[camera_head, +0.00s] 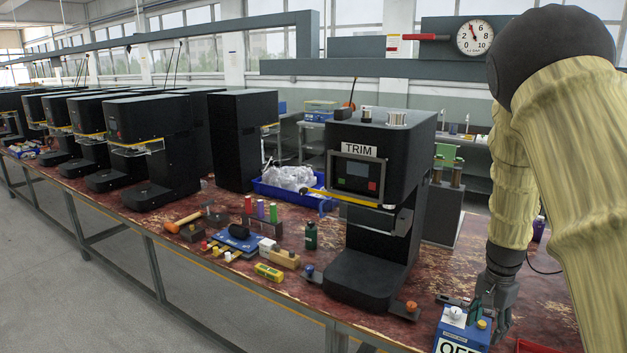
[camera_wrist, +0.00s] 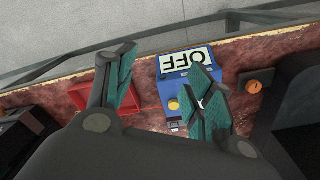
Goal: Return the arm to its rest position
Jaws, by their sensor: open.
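My arm comes in from the right of the head view and bends down to the table. My gripper (camera_wrist: 165,90) is open, with its green-padded fingers apart and nothing held between them. In the head view its end (camera_head: 494,296) is just above and beside a blue box marked OFF (camera_head: 462,330). In the wrist view the blue box (camera_wrist: 172,92) with its white OFF sign lies below the fingers. The right finger covers part of the box, and I cannot tell whether it touches.
A black TRIM machine (camera_head: 376,190) stands left of my gripper. An orange knob (camera_wrist: 254,87) is beside the blue box. A red tray (camera_wrist: 84,97) lies on the other side. Tools and bottles clutter the table further left. A gauge (camera_head: 475,37) hangs behind.

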